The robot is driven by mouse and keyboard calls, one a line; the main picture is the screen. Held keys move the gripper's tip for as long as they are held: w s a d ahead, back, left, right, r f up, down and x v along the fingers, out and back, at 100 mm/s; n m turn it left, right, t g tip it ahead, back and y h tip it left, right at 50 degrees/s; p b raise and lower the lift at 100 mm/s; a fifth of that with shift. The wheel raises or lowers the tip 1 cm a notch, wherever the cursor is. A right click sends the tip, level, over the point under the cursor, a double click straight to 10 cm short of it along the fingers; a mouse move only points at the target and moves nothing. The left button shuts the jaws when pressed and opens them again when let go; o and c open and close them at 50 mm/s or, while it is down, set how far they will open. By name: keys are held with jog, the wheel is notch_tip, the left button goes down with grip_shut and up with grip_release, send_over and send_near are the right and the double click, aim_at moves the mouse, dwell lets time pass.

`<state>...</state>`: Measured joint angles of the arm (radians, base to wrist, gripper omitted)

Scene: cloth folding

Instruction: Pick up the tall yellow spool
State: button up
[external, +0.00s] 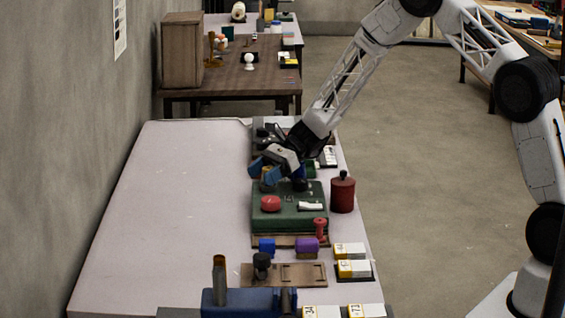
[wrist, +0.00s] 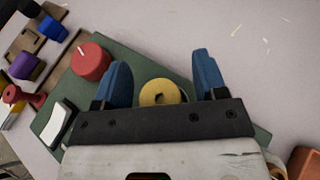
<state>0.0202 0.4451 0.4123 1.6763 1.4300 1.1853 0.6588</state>
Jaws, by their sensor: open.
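The yellow spool (wrist: 158,93) shows in the wrist view from above, as a yellow round top with a dark centre hole. It stands on the green board (external: 288,222) and its lower part is hidden by my gripper's body. My gripper (wrist: 161,66) is open, with one blue finger on each side of the spool and a visible gap to both. In the external view my gripper (external: 265,172) is low over the far left part of the green board, and the spool is mostly hidden behind the fingers.
A red round knob (external: 270,203) and a white switch (external: 311,206) are on the green board. A red canister (external: 342,193) stands to its right. Blue (external: 267,247) and purple (external: 306,245) pieces lie in front. The table's left side (external: 165,220) is clear.

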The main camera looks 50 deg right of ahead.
jog(key=shift+c, duration=0.4)
jog(key=c, duration=1)
jog(key=shift+r, duration=0.1)
jog(key=shift+r, duration=0.35)
notch_tip(320, 180, up, 3)
jog(key=shift+f, duration=0.1)
jog(key=s, duration=0.5)
jog(key=s+d+r, duration=0.1)
jog(key=s, duration=0.4)
jog(key=s+d, duration=0.1)
jog(key=s, duration=0.4)
jog(key=shift+s+d+r, duration=0.15)
jog(key=shift+s+d, duration=0.1)
jog(key=shift+s, duration=0.15)
